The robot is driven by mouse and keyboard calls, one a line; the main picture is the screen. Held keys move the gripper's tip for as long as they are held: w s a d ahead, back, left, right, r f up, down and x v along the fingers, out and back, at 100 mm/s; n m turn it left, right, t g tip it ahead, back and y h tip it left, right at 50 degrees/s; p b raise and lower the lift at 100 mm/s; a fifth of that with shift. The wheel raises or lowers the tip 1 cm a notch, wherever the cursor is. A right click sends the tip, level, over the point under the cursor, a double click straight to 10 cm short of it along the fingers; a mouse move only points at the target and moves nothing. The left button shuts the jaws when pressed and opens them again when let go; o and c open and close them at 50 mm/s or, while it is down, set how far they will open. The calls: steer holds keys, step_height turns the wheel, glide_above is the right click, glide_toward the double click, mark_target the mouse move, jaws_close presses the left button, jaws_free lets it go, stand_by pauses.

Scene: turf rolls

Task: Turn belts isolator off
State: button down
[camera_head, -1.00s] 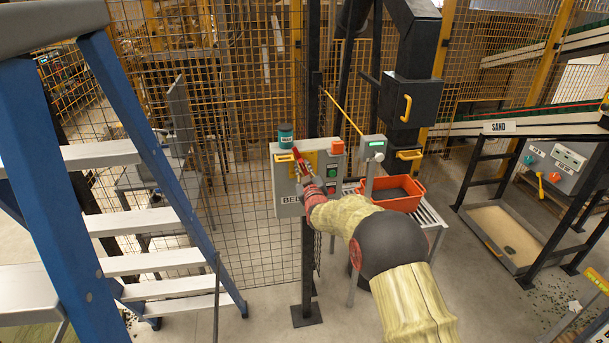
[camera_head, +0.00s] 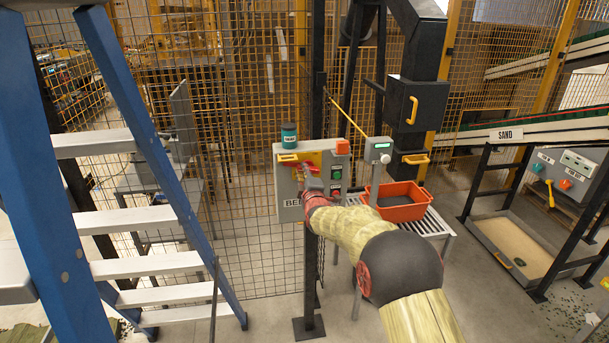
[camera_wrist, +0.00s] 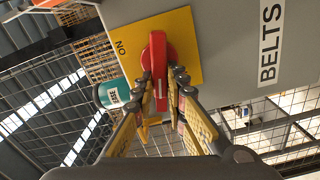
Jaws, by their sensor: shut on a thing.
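The belts isolator is a red handle (camera_wrist: 158,50) on a yellow plate (camera_wrist: 186,40), on the front of the grey box (camera_head: 290,206) lettered BELTS. In the wrist view the handle lies roughly parallel to the lettering, so it is about level on the box. The ON mark is on the plate to one side of it. My gripper (camera_wrist: 161,85) has its two fingers closed on the handle's sides. In the head view my gripper (camera_head: 307,174) is at the box front and partly hides the handle and the lettering.
A teal tin (camera_head: 289,137) stands on the box top. An orange tray (camera_head: 402,212) sits on a stand at the right. A blue stepladder (camera_head: 148,130) is at the left, with mesh fencing behind.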

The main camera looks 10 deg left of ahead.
steer(key=shift+a+f+n+b, duration=0.1)
steer(key=shift+f+n+b, duration=0.1)
steer(key=shift+n, duration=0.45)
steer(key=shift+f+n+b, duration=0.1)
steer(key=shift+n+b, duration=0.05)
steer(key=shift+n, duration=0.5)
steer(key=c, duration=1.8)
jaws_free()
steer(key=v, duration=1.2)
